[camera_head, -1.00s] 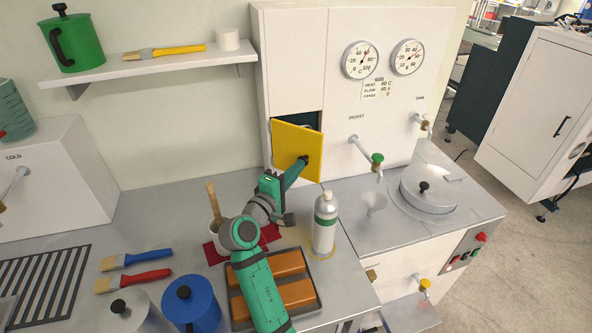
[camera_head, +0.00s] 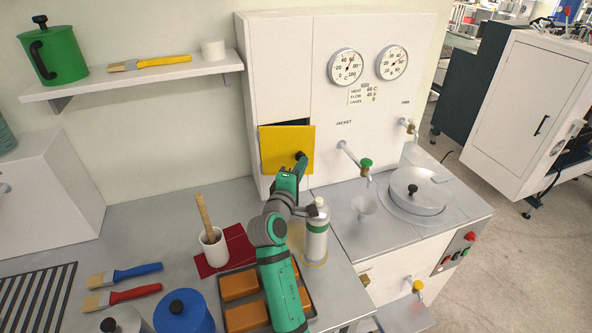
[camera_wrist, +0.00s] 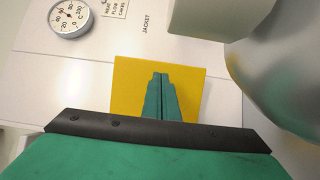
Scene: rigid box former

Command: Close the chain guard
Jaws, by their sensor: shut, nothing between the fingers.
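The chain guard is a yellow square panel (camera_head: 278,148) on the front of the white machine cabinet. It stands slightly ajar, with a thin dark gap showing along its top edge. In the wrist view the yellow panel (camera_wrist: 190,82) lies straight ahead of the fingers. My gripper (camera_head: 300,166) is at the panel's lower right, by a dark knob (camera_head: 300,156). In the wrist view my gripper (camera_wrist: 160,82) has its green fingers together with nothing between them, in front of the panel. Whether the fingertips touch it I cannot tell.
A bottle with a green band (camera_head: 316,235) stands close beside my forearm. A tray of orange-brown blocks (camera_head: 312,300) lies under my arm. A white cup with a wooden handle (camera_head: 212,250) stands left. A tap (camera_head: 352,158) sticks out right of the panel.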

